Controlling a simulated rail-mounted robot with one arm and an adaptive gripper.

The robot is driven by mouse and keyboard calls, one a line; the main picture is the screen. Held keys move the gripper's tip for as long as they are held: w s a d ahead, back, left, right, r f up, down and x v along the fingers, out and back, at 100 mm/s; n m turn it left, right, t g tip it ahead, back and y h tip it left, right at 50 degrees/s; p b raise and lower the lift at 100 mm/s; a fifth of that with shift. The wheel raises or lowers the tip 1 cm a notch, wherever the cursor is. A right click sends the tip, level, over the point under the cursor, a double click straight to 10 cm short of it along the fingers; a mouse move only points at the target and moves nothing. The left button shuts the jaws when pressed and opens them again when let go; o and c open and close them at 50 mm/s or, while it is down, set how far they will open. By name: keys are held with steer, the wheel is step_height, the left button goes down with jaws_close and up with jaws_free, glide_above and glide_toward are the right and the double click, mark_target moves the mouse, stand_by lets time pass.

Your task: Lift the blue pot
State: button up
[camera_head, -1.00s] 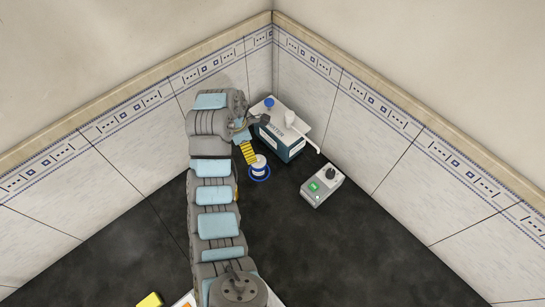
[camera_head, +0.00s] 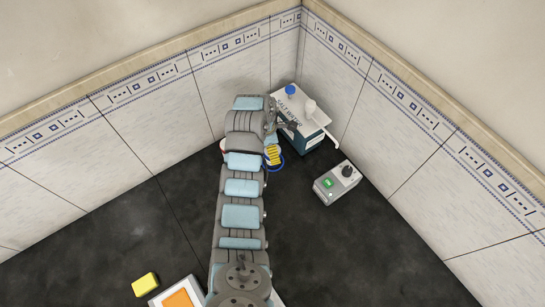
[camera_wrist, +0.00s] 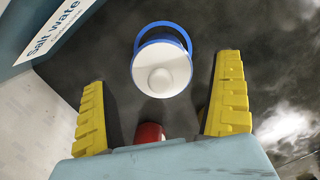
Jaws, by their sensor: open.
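In the head view, my gripper (camera_head: 272,154) hides most of the pot, and a blue curve (camera_head: 276,168) shows beside the fingers. I cannot tell the exact height of the fingers above the bench.
A salt water box (camera_head: 304,125) with a white top stands close behind the pot; it also shows in the wrist view (camera_wrist: 45,32). A grey device (camera_head: 337,183) with a green display lies right. A red object (camera_wrist: 150,133) shows between my fingers' bases. A yellow block (camera_head: 145,284) lies front left.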

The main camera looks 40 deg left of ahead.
mark_target(269, 164)
steer(key=shift+w+d+f, duration=0.1)
steer(key=shift+w+f, duration=0.05)
steer(key=shift+f, duration=1.4)
steer(key=shift+w+d+f, duration=0.1)
steer(key=shift+f, duration=1.4)
steer(key=c, duration=1.4)
